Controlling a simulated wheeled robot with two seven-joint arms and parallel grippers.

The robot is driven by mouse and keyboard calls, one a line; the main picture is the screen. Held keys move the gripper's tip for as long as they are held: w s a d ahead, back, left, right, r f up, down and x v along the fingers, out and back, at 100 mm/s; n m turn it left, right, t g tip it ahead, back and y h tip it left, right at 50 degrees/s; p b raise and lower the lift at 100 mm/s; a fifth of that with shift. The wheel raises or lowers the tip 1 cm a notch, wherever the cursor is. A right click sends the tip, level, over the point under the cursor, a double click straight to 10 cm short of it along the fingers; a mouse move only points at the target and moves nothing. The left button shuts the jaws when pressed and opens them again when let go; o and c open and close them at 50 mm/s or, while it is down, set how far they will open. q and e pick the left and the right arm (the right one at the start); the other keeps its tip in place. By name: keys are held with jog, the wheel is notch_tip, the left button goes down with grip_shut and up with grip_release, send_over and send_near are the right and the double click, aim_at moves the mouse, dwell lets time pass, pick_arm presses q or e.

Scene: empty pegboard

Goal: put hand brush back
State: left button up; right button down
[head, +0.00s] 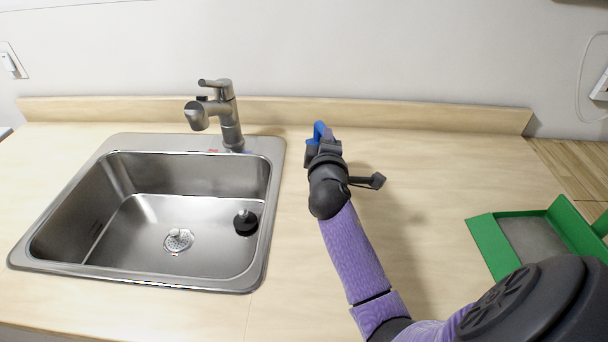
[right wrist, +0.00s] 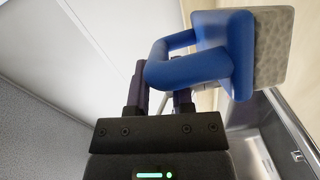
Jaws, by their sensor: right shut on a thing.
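The hand brush has a blue loop handle and a blue block with a grey speckled pad, seen in the right wrist view (right wrist: 228,55). In the head view only a bit of the blue brush (head: 319,131) shows beyond my gripper. My right gripper (head: 324,147) is shut on the handle, over the counter right of the sink, near the back ledge. In the right wrist view its dark fingers (right wrist: 160,92) are at the handle's near bar. The gripper hides most of the brush in the head view. My left gripper is not in view.
A steel sink (head: 268,200) is at left, with a faucet (head: 226,115) behind it and a dark object (head: 245,222) inside. A green-walled tray (head: 490,245) with a grey floor stands at right, partly behind my arm. The wooden counter (head: 430,180) between is clear.

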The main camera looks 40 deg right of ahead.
notch_tip(320, 180, down, 7)
jog(key=b, duration=0.3)
jog(key=shift+s+r, duration=0.1)
jog(key=shift+r, duration=0.35)
jog(key=shift+f, duration=0.2)
jog(key=c, duration=0.5)
grip_release()
jog(key=shift+r, duration=0.1)
